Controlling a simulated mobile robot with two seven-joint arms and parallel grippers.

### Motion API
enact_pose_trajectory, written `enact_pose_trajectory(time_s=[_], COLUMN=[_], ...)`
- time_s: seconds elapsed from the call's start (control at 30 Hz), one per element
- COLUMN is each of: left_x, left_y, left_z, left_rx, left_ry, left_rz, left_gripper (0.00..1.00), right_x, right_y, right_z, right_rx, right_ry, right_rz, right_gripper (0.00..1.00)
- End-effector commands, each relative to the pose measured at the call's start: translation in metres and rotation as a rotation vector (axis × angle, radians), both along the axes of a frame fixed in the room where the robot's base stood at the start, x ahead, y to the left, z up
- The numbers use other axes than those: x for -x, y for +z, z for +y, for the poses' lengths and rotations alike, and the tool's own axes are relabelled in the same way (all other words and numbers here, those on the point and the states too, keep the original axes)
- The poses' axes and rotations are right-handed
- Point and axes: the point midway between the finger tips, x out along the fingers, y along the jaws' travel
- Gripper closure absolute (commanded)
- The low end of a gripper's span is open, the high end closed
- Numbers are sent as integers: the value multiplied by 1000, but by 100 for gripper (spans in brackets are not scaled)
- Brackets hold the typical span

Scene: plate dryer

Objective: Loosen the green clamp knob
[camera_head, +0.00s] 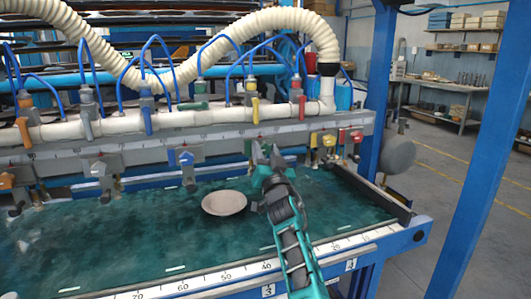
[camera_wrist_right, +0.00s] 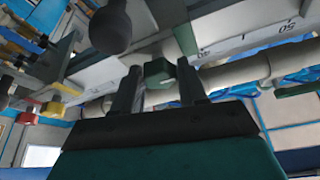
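The green clamp knob (camera_wrist_right: 158,71) shows in the right wrist view, in line with the gap between my right fingertips. My right gripper (camera_wrist_right: 160,75) has its two dark fingers apart, one on each side of the knob in that view. I cannot tell whether they touch it. In the head view my right gripper (camera_head: 267,152) is raised over the green table, close to the clamp rail, with its fingers apart. It hides part of the knob's area there. My left gripper is in neither view.
Other clamp knobs line the rail: blue (camera_head: 185,157) to the left, yellow (camera_head: 328,140) and red (camera_head: 350,136) to the right. A round grey-brown plate (camera_head: 225,203) lies on the green table (camera_head: 130,235). Pipes and blue hoses run above the rail.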

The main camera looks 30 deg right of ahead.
Motion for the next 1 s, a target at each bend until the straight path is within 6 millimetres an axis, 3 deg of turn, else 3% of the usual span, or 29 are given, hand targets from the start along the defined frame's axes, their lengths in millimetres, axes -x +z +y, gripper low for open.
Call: enact_pose_trajectory(time_s=[0.37, 0.67, 1.0], left_x=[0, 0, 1], left_y=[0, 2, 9], left_z=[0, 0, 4], left_rx=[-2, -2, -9], left_ry=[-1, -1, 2], left_rz=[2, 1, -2], left_gripper=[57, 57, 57], right_x=[0, 0, 0], right_y=[0, 1, 2], right_z=[0, 0, -2], right_rx=[0, 43, 268], right_ry=[0, 1, 1], right_rz=[0, 10, 65], right_gripper=[93, 93, 93])
